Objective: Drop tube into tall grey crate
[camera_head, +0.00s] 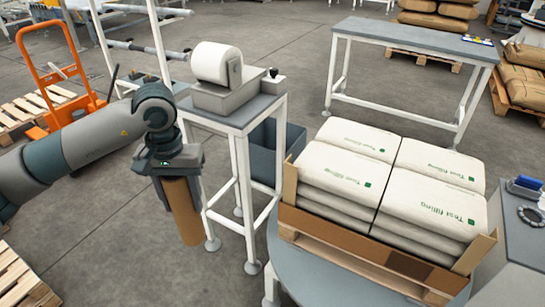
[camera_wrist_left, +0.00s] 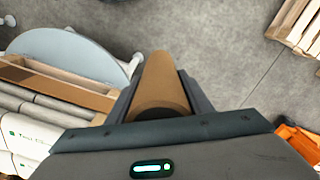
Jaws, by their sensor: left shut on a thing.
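A brown cardboard tube (camera_head: 185,218) hangs roughly upright, slightly tilted, from my left gripper (camera_head: 175,180) in the head view. The gripper is shut on its upper part and points down, in front of and left of the small grey table. In the left wrist view the tube (camera_wrist_left: 160,82) lies between the two dark fingers, with floor beyond its end. A dark blue-grey crate (camera_head: 283,152) stands behind and right of the gripper, partly hidden by the table's top and white legs. Its inside does not show clearly. My right gripper is not in view.
The small table (camera_head: 240,112) carries a machine with a white roll (camera_head: 217,63). Stacked white sacks (camera_head: 340,170) in a cardboard-sided pallet stand on a round grey platform (camera_head: 320,282) at right. An orange pallet truck (camera_head: 75,95) is at left. Floor below the tube is clear.

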